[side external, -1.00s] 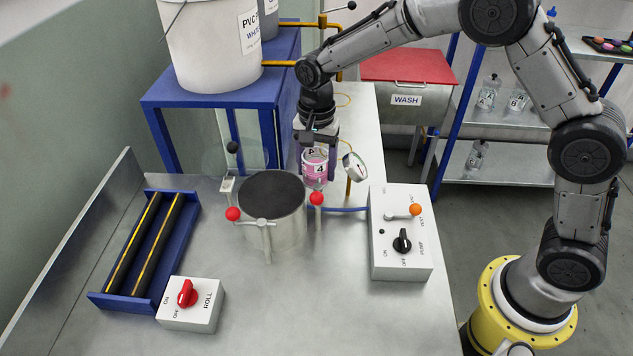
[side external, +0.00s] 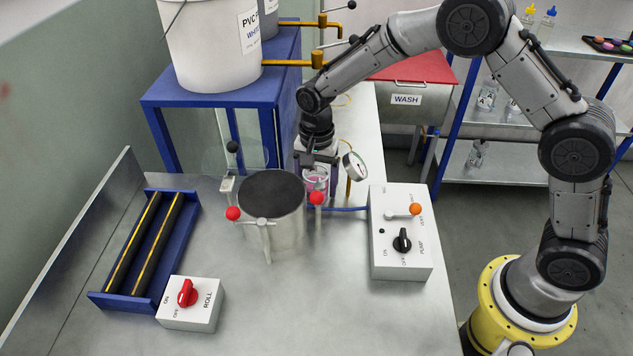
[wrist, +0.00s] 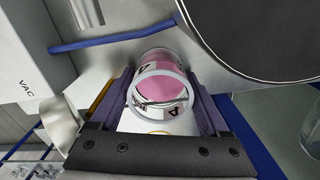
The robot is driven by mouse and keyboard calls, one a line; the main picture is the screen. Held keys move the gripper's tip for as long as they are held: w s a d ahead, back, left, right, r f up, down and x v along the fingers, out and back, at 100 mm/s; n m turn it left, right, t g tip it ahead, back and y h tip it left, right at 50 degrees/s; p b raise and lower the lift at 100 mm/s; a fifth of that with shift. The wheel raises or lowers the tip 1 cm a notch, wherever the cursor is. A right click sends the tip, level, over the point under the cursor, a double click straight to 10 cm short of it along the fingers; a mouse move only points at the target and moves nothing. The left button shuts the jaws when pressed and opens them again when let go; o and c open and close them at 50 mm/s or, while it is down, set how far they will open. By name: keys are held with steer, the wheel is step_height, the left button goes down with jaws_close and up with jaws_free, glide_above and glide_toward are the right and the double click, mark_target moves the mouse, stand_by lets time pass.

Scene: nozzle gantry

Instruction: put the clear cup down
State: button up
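Close by are a gauge (side external: 354,166), the pot's red-knobbed clamps and a blue hose (side external: 345,209). The VAC/PUMP control box (side external: 400,235) is right of the pot. A blue roller (side external: 147,245) and ROLL switch box (side external: 191,304) stand left. The front bench is clear.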

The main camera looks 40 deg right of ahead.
steer(key=shift+r, duration=0.1)
step_height(320, 180, up, 12)
stand_by(0.5)
steer(key=s+d+r+n+t, duration=0.2)
steer(key=s+d+r+n, duration=0.3)
steer(key=s, duration=0.5)
steer(key=s+d+r+n+t, duration=0.25)
steer(key=s+r, duration=0.35)
steer(key=s, duration=0.4)
steer(key=s+d+f+n, duration=0.1)
steer(key=s+n, duration=0.1)
steer(key=s, duration=0.2)
steer(key=s+d+f+n+t, duration=0.1)
steer(key=s+n, duration=0.1)
steer(key=s, duration=0.3)
steer(key=shift+d+f, duration=0.25)
steer(key=shift+f, duration=0.05)
